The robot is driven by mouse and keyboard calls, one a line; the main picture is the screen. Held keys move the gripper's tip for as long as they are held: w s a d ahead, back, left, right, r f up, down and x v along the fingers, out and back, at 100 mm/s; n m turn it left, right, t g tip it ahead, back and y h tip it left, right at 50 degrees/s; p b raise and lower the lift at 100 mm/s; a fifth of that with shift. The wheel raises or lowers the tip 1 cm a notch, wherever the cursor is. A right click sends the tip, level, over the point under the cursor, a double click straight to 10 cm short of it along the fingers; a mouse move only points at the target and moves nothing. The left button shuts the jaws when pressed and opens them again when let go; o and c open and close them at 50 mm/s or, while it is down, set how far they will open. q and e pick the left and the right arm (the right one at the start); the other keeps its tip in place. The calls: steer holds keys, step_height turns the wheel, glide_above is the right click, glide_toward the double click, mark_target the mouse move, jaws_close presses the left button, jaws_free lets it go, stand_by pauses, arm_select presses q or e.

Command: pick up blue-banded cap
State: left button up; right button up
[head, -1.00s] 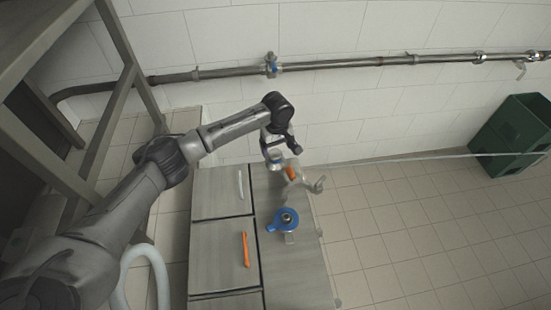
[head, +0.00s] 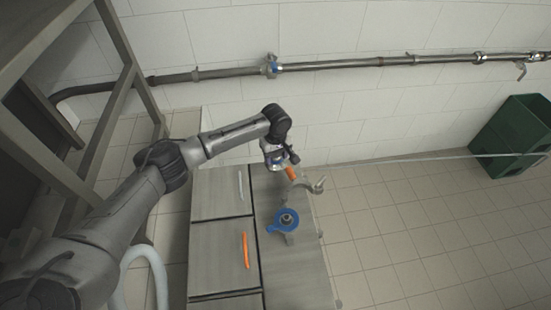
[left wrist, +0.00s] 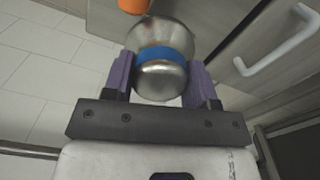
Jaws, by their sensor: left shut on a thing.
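The blue-banded cap (left wrist: 163,52), a rounded metal piece with a blue band around it, sits between the purple fingers of my left gripper (left wrist: 161,82) in the left wrist view. The fingers are shut on its two sides. In the head view my left gripper (head: 275,160) is at the far end of the cabinet top and mostly hides the cap. I cannot tell whether the cap still touches the surface. My right gripper is not in view.
A metal fitting with an orange part (head: 291,174) is close to the right of my left gripper. A blue-rimmed device (head: 286,221) stands nearer on the cabinet top (head: 290,275). Drawers with white and orange handles are at left. A green crate (head: 515,137) stands far right.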

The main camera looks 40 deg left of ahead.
arm_select(q)
steer(key=c, duration=0.5)
steer(key=shift+r, duration=0.15)
steer(key=shift+c, duration=0.2)
